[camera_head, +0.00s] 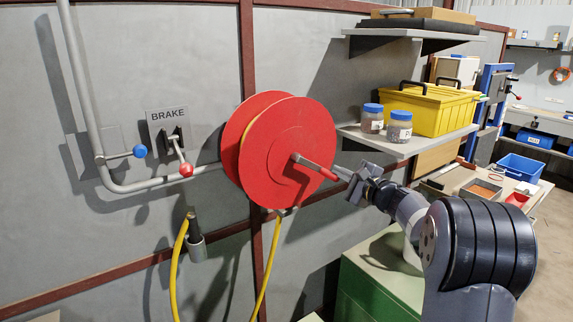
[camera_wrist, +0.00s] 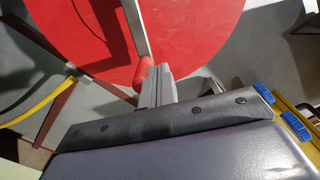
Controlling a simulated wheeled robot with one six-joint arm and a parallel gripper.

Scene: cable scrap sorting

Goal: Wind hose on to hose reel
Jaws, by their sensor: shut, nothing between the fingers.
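The red hose reel (camera_head: 290,130) is mounted on the grey wall, and its disc also fills the top of the wrist view (camera_wrist: 200,30). A crank arm (camera_head: 306,162) on its face ends in a red grip (camera_head: 328,173), also seen in the wrist view (camera_wrist: 141,73). Yellow hose (camera_head: 266,268) hangs below the reel, and another length rises to a nozzle in a wall holder (camera_head: 196,248). My gripper (camera_head: 345,174) is shut and empty, its fingers (camera_wrist: 157,88) right by the grip's end; whether they touch it I cannot tell.
Left of the reel are a BRAKE plate (camera_head: 167,115) with a red-knobbed lever (camera_head: 186,169) and a pipe valve with a blue knob (camera_head: 139,150). Right of it, a shelf (camera_head: 400,147) carries two blue-lidded jars and a yellow toolbox (camera_head: 430,108). A green cabinet (camera_head: 375,285) stands below.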

